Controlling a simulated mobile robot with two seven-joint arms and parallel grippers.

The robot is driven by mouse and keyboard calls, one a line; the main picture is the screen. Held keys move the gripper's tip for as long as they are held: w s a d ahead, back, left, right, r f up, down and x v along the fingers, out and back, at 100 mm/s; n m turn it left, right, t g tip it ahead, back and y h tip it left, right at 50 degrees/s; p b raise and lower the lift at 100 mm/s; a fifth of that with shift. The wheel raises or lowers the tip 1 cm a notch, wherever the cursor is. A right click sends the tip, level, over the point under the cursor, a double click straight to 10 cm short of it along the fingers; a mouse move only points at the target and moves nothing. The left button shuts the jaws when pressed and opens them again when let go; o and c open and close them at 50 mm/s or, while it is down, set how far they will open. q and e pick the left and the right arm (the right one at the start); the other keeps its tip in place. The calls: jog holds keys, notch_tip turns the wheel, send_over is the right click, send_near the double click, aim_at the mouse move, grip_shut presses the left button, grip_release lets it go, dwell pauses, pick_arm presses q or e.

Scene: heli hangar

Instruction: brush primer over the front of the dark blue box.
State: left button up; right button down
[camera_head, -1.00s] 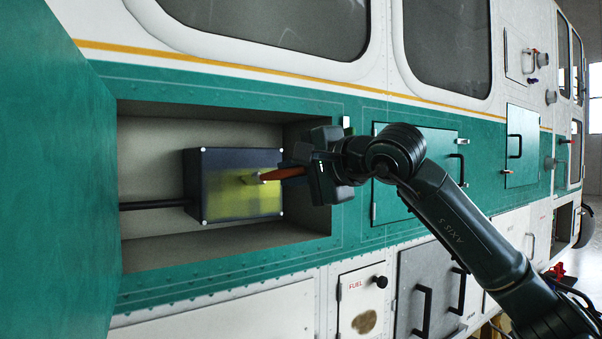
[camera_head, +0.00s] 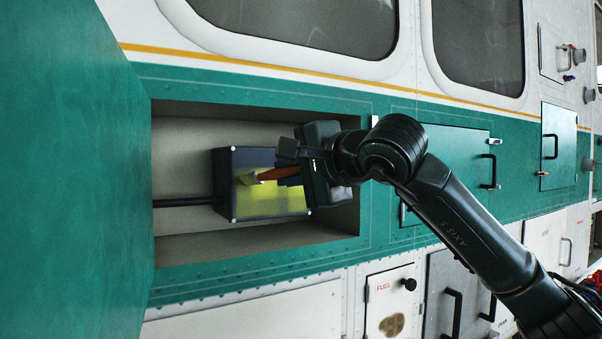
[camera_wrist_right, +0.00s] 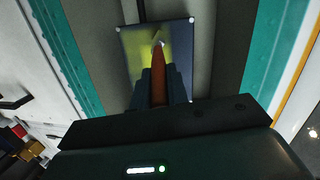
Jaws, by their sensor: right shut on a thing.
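The dark blue box (camera_head: 224,163) sits in an open recess in the side of the helicopter. A yellow-green primer coat (camera_head: 268,203) covers most of its front, with dark blue showing along the top and left edges. My right gripper (camera_head: 287,175) is shut on a brush (camera_head: 270,174) with an orange-brown handle, in front of the box. The brush head (camera_head: 247,178) is at the upper left of the coated area; I cannot tell whether it touches. The right wrist view also shows the box (camera_wrist_right: 180,84) and the brush handle (camera_wrist_right: 159,70) between the fingers. My left gripper is not in view.
A green door panel (camera_head: 80,170) stands open left of the recess (camera_head: 180,250). A dark rod (camera_head: 183,202) runs from the left to the box. A fuel panel (camera_head: 385,300) and handled hatches (camera_head: 455,290) lie below and right.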

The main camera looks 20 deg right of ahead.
jog(key=shift+s+a, duration=0.2)
jog(key=shift+a, duration=0.7)
jog(key=shift+w+d+r+p, duration=0.2)
jog(key=shift+d+r+p, duration=0.2)
jog(key=shift+d+r, duration=0.3)
jog(key=shift+w+d+p, duration=0.9)
jog(key=shift+w+d, duration=0.45)
jog(key=shift+d, duration=5.7)
jog(key=s+a+r, duration=0.1)
jog(key=a, duration=0.7)
jog(key=shift+s+r+p, duration=0.3)
jog(key=shift+r+p, duration=0.05)
